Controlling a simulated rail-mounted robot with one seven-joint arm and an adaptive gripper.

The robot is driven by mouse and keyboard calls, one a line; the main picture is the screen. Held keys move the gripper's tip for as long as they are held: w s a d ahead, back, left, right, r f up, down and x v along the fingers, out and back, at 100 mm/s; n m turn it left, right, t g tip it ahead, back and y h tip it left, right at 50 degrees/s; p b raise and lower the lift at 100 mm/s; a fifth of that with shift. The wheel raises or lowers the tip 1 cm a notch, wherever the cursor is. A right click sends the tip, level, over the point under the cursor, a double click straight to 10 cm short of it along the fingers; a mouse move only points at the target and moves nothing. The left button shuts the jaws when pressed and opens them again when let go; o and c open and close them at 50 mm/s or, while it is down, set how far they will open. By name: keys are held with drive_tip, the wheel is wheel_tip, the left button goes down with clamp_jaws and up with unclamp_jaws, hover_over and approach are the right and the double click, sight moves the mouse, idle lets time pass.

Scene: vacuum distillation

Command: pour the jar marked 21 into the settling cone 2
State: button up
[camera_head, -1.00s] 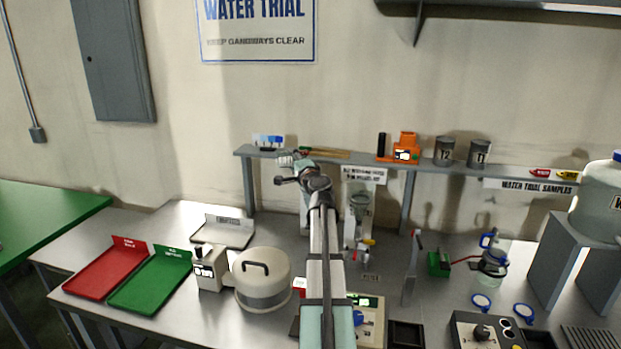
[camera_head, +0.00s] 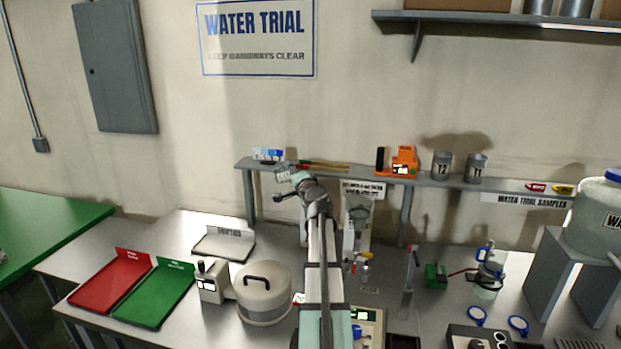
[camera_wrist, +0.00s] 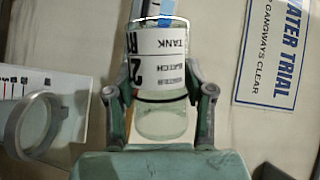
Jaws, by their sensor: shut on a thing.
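My gripper (camera_wrist: 160,100) is shut on a clear glass jar (camera_wrist: 162,122) with a white label and a dark band. The label reads upside down; "TANK", "BATCH" and a large "2" show, and the rest of the number is not clear. The jar seems to hold pale liquid. In the head view my gripper (camera_head: 290,178) is raised in front of the shelf, left of a clear cone-like vessel (camera_head: 358,215) on a stand under a white sign. I cannot read which cone it is.
A grey ring (camera_wrist: 35,125) shows at the left of the wrist view. The shelf (camera_head: 335,170) bears an orange device (camera_head: 403,162) and tins marked T2 (camera_head: 441,166) and T1 (camera_head: 476,168). A lidded round pot (camera_head: 263,295) stands below left. A jug (camera_head: 490,270) stands at right.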

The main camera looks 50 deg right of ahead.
sight(284, 181)
drive_tip(key=shift+w+a+f, duration=0.15)
drive_tip(key=shift+w+f, duration=0.05)
drive_tip(key=shift+w, duration=0.05)
drive_tip(key=shift+w+a+n+p, duration=0.1)
drive_tip(key=shift+n+p, duration=0.2)
drive_tip(key=shift+n, duration=0.2)
drive_tip(key=shift+f+n+g, duration=0.3)
drive_tip(key=shift+f+n, duration=0.1)
drive_tip(key=shift+n, duration=0.2)
drive_tip(key=shift+r+n+g+y+p, duration=0.4)
drive_tip(key=shift+r+n+p, duration=0.1)
drive_tip(key=shift+n+p, duration=0.25)
drive_tip(key=shift+w+f+n+g, duration=0.1)
drive_tip(key=shift+f+n+g, duration=0.7)
drive_tip(key=shift+n, duration=0.45)
drive_tip(key=shift+w+a+f+n+p, duration=0.35)
drive_tip(key=shift+n+p, duration=0.25)
drive_tip(key=shift+p, duration=0.15)
drive_tip(key=shift+w+a+f+g, duration=0.1)
drive_tip(key=shift+w+f+g, duration=0.1)
drive_tip(key=shift+g, duration=0.2)
wheel_tip(284, 181, down, 6)
drive_tip(key=w+a+n+g+h, duration=0.1)
drive_tip(key=w+n+g, duration=0.1)
drive_tip(key=n, duration=0.2)
drive_tip(key=shift+a+f+p, duration=0.15)
drive_tip(key=shift+a+p, duration=0.2)
drive_tip(key=shift+w+h, duration=0.1)
drive_tip(key=shift+h, duration=0.2)
